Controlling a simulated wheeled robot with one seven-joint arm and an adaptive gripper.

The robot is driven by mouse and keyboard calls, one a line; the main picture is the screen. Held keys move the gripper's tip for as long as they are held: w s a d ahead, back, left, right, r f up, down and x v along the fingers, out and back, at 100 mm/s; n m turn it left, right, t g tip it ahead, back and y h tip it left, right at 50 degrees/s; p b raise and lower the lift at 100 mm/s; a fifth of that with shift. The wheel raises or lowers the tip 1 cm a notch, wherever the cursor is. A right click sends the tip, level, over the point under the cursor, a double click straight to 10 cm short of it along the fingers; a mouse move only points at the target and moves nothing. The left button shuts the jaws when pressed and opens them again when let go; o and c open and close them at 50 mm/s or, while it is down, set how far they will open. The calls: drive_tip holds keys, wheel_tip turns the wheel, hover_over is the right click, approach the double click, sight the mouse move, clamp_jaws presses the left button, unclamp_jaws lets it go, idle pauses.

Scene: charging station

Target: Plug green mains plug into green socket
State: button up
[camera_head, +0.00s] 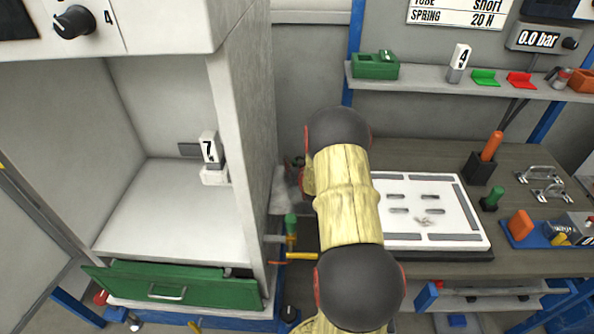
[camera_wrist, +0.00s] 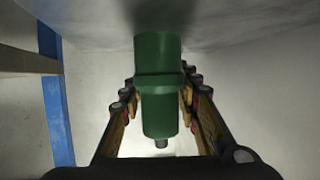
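In the wrist view a green cylindrical body with a wider collar, which I take to be the green mains plug (camera_wrist: 160,85), sits between the two fingers of my gripper (camera_wrist: 159,90). The fingers press close on both sides near the collar, and a small dark stub shows at its near end. Its far end points to a pale grey surface; I cannot tell whether it touches. In the head view my arm hides most of the gripper and the plug. I cannot make out a green socket for certain in either view.
A grey cabinet (camera_head: 238,130) with a green drawer (camera_head: 170,288) stands left of my arm. A green-topped fitting (camera_head: 291,222) is beside it. A white slotted board (camera_head: 430,190) lies on the bench at right. A shelf (camera_head: 430,84) holds a green box (camera_head: 375,66) and small parts.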

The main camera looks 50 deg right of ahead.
clamp_jaws()
drive_tip(key=shift+r, duration=0.1)
idle(0.5)
